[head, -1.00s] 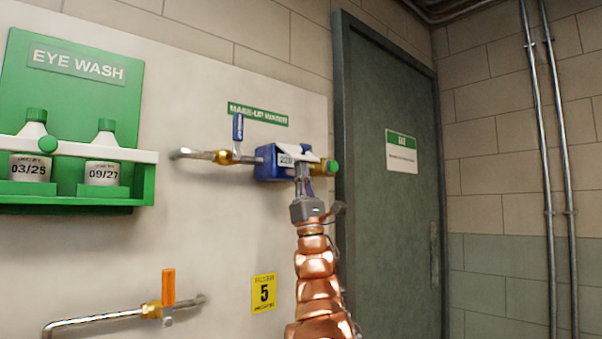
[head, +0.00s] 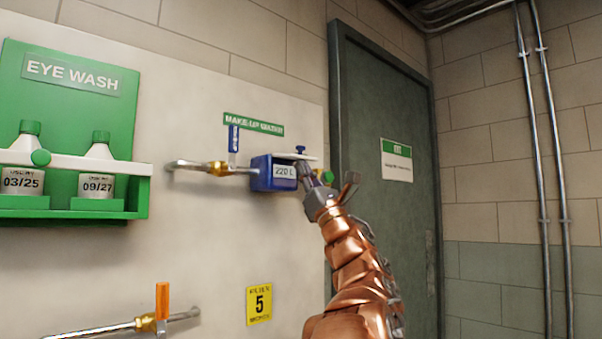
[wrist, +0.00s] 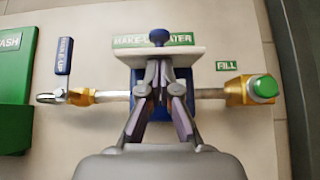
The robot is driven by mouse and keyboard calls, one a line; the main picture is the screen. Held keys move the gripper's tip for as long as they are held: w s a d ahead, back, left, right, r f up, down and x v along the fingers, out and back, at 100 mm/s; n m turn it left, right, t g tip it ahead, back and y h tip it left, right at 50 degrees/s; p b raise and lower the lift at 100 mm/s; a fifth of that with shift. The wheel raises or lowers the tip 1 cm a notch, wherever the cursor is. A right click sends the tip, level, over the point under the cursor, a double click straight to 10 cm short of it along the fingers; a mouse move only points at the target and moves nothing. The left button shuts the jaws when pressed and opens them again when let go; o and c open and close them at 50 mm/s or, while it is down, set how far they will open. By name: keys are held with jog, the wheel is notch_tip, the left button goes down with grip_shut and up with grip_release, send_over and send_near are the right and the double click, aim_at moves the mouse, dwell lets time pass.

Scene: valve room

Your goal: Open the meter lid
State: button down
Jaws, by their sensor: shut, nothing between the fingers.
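The meter is a blue box (head: 262,174) on a pipe on the white wall panel, with a "220 L" label on its front. Its white lid (head: 283,154) stands out roughly level at the top of the box, with a blue knob (head: 300,149) on its upper side. My gripper (head: 304,168) is shut and empty, at the right front of the meter just under the lid. In the wrist view the closed fingertips (wrist: 163,68) overlap the near edge of the lid (wrist: 188,54), and the knob (wrist: 159,36) is beyond them. I cannot tell whether they touch the lid.
A blue-handled valve (head: 233,142) is left of the meter, and a green cap (head: 327,177) is right of it. An eye wash station (head: 85,120) hangs at left. An orange-handled valve (head: 162,301) is below. A dark door (head: 385,240) is at right.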

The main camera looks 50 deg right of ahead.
jog(key=shift+s+r+g, duration=0.35)
jog(key=shift+r+g, duration=0.4)
jog(key=shift+g, duration=0.25)
jog(key=shift+r, duration=0.25)
jog(key=shift+f, duration=0.1)
jog(key=b+v, duration=0.5)
jog(key=v, duration=0.8)
jog(key=shift+w+f, duration=0.3)
jog(key=shift+f, duration=0.1)
jog(key=shift+a, duration=0.1)
